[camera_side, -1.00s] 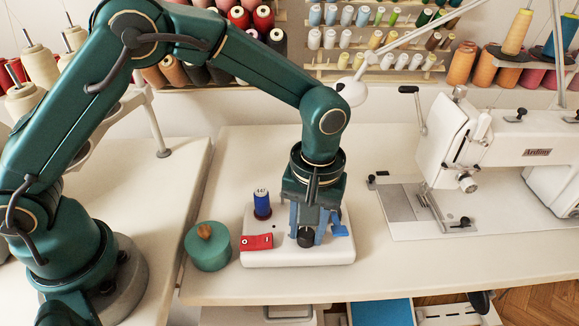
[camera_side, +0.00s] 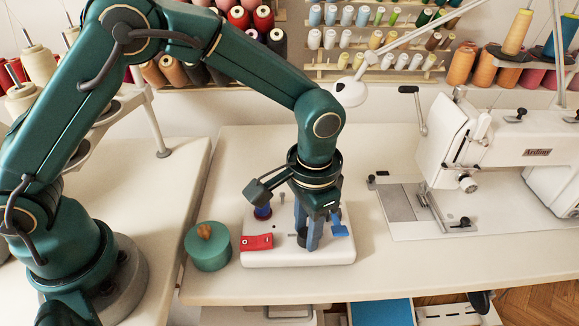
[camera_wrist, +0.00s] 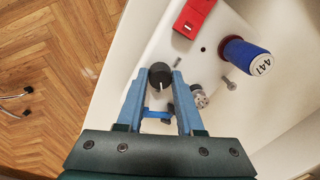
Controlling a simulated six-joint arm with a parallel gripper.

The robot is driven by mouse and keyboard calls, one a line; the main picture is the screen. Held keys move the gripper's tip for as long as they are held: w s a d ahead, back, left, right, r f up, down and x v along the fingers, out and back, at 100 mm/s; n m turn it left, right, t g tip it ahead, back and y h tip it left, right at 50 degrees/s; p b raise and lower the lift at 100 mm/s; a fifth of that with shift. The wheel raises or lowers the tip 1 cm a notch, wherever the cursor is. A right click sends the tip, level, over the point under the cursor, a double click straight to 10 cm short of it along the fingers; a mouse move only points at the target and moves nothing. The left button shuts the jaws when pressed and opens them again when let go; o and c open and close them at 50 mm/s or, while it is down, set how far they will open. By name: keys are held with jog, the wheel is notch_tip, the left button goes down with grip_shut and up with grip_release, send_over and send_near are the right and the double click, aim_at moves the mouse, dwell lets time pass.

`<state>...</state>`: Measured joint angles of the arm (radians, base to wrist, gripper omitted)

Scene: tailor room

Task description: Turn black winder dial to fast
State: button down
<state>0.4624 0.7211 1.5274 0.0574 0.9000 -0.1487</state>
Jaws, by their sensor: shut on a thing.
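The black winder dial (camera_wrist: 160,77) sits on the white winder base (camera_side: 262,258). In the wrist view it is between the tips of my gripper (camera_wrist: 161,82), and its white pointer line shows. My gripper (camera_side: 306,240) points down over the dial in the side view and is shut on it, with a blue finger on each side. In the side view the fingers mostly hide the dial. The speed marks around the dial cannot be read.
A red rocker switch (camera_side: 257,242) and a blue thread spool (camera_wrist: 247,57) stand on the base near the dial. A blue lever (camera_side: 340,230) is on its right. A green lidded pot (camera_side: 208,248) stands left. The sewing machine (camera_side: 465,150) is at the right.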

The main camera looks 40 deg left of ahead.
jog(key=shift+m, duration=0.6)
jog(key=shift+w, duration=0.1)
jog(key=c, duration=0.8)
grip_release()
jog(key=shift+r, duration=0.1)
jog(key=shift+d+r, duration=0.1)
jog(key=shift+r, duration=2.45)
